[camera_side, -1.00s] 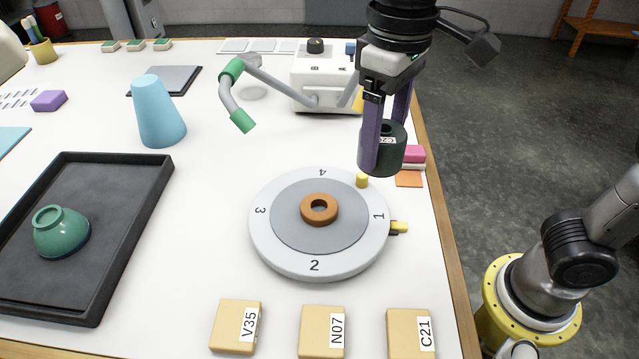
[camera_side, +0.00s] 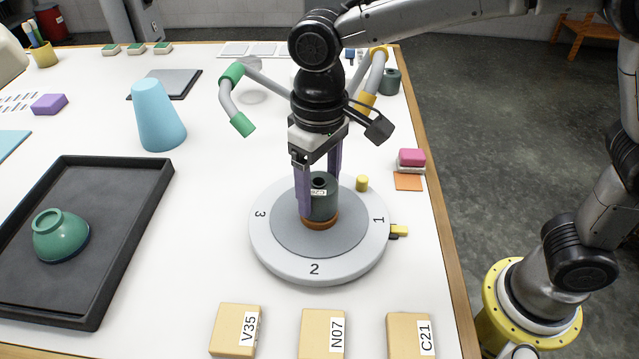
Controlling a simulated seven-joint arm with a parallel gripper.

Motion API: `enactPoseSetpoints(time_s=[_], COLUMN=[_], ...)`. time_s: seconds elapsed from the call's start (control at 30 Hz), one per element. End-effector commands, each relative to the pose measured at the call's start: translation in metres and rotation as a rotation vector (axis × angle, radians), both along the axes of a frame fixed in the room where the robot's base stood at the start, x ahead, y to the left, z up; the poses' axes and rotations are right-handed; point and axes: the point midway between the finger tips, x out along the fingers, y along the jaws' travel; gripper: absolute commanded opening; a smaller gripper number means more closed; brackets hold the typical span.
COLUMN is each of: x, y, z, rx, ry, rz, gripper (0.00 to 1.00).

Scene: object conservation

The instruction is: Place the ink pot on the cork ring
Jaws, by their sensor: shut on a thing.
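The ink pot (camera_side: 322,207) is a dark green cylinder with a dark opening on top and a white label. My gripper (camera_side: 319,200) is shut on it, with one purple finger on each side. The pot is upright, directly over the orange-brown cork ring (camera_side: 319,224), whose front rim shows below it. The pot looks in contact with the ring, but I cannot tell whether its weight rests there. The ring lies at the middle of the round grey turntable (camera_side: 287,252), and the pot hides most of it.
The turntable has a yellow peg (camera_side: 362,183) and numbers on its rim. Three labelled tan blocks (camera_side: 322,331) lie in front. A black tray (camera_side: 105,240) with a green bowl (camera_side: 61,234) and a blue cone (camera_side: 158,115) stand left. Another dark green pot (camera_side: 390,82) stands behind.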

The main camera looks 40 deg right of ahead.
Motion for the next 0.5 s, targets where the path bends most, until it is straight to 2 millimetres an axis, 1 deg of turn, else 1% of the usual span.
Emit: enactPoseSetpoints(time_s=[0.3,0.33,0.47,0.5], x=[0.0000,-0.0001,-0.0001,0.0000], y=[0.0000,0.0000,0.0000,0.0000], z=[-0.0025,-0.0031,-0.0027,-0.0027], rx=[0.000,0.000,0.000,0.000], ry=[-0.001,0.000,0.000,0.000], rz=[0.000,0.000,0.000,0.000], gripper=[0.11,0.75,0.98,1.00])
